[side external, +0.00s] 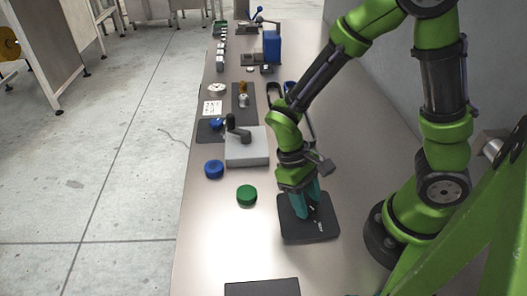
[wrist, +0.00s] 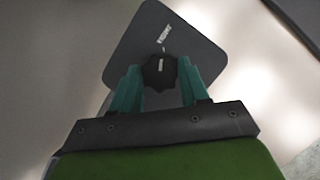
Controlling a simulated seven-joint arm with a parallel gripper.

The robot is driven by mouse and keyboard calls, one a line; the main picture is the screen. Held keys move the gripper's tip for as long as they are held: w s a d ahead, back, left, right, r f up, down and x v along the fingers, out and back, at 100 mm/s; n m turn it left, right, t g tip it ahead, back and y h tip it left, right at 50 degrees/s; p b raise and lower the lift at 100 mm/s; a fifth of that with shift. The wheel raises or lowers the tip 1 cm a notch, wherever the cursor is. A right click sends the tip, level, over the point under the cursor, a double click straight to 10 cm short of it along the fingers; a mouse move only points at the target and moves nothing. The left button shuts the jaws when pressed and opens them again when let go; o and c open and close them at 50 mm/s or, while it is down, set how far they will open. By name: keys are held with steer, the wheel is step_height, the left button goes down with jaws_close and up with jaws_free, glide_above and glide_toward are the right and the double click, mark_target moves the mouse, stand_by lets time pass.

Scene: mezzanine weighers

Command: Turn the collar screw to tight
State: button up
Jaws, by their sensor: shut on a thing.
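The collar screw shows in the wrist view as a dark lobed knob (wrist: 160,72) with a pale mark on top, on a dark square plate (wrist: 206,60). White lettering that seems to read "TIGHT" and a short pale line are on the plate beyond the knob. The knob's mark lies close to in line with that line. My gripper (wrist: 158,78) has its teal fingers on either side of the knob, shut on it. In the side external view my gripper (side external: 308,214) points down over the plate (side external: 322,234), and the fingers mostly hide the knob.
A green round cap (side external: 246,195) and a blue round cap (side external: 214,169) lie left of the plate. A grey box (side external: 246,155) with a dark lever stands behind them. A dark mat (side external: 262,288) lies at the front edge. The bench between is clear.

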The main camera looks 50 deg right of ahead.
stand_by(0.4)
steer(key=o, duration=1.1)
steer(key=shift+c, duration=0.2)
steer(key=shift+r, duration=0.15)
steer(key=v, duration=1.6)
steer(key=shift+r, duration=0.35)
steer(key=shift+w, duration=0.15)
steer(key=s+d+r+m+t+y, duration=0.2)
steer(key=s+d+r+m+t, duration=0.2)
steer(key=t, duration=0.7)
steer(key=shift+d+r+t, duration=0.35)
steer(key=shift+r+t, duration=0.05)
steer(key=shift+r, duration=0.45)
